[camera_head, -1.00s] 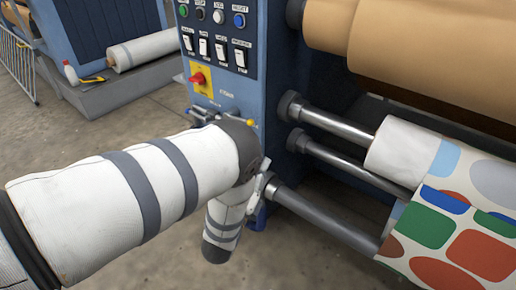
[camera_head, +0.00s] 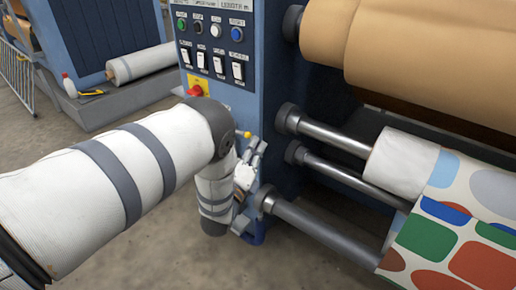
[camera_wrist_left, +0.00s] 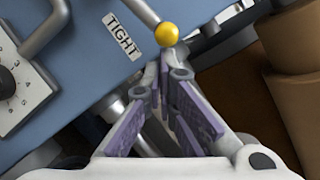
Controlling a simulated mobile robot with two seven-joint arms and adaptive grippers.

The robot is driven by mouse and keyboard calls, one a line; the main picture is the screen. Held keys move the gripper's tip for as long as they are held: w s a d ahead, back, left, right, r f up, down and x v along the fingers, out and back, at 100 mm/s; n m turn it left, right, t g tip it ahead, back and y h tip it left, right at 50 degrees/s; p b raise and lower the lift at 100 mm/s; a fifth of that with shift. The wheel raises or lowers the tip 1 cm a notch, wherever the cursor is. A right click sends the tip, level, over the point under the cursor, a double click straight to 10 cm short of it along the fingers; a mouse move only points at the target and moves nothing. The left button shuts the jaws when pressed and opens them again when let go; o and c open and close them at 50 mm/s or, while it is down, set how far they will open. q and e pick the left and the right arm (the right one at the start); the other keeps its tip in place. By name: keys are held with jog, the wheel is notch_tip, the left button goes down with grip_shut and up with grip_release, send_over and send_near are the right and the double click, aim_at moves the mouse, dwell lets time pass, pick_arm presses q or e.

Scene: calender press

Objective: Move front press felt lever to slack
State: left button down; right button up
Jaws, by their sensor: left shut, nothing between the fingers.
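A felt lever with a yellow ball knob (camera_head: 247,134) shows at the lower part of the blue press cabinet. In the left wrist view its knob (camera_wrist_left: 166,34) sits on a grey rod, beside a label reading TIGHT (camera_wrist_left: 122,35). My left gripper (camera_head: 257,147) is just below and right of the knob in the head view, fingers pointing up. In the left wrist view my left gripper (camera_wrist_left: 165,72) is shut and empty, its tips just short of the knob. I cannot tell whether they touch it. My forearm hides part of the cabinet. My right gripper is not in view.
The blue cabinet (camera_head: 262,60) carries buttons, switches and a red knob (camera_head: 195,91), partly near my wrist. Several metal rollers (camera_head: 335,136) and a patterned fabric roll (camera_head: 470,225) are close on the right. A grey dial plate (camera_wrist_left: 18,85) shows in the left wrist view.

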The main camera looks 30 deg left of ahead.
pick_arm(q)
jog(key=shift+r, duration=0.1)
jog(key=shift+r+n+p, duration=0.4)
jog(key=shift+n+p, duration=0.1)
jog(key=shift+p, duration=0.15)
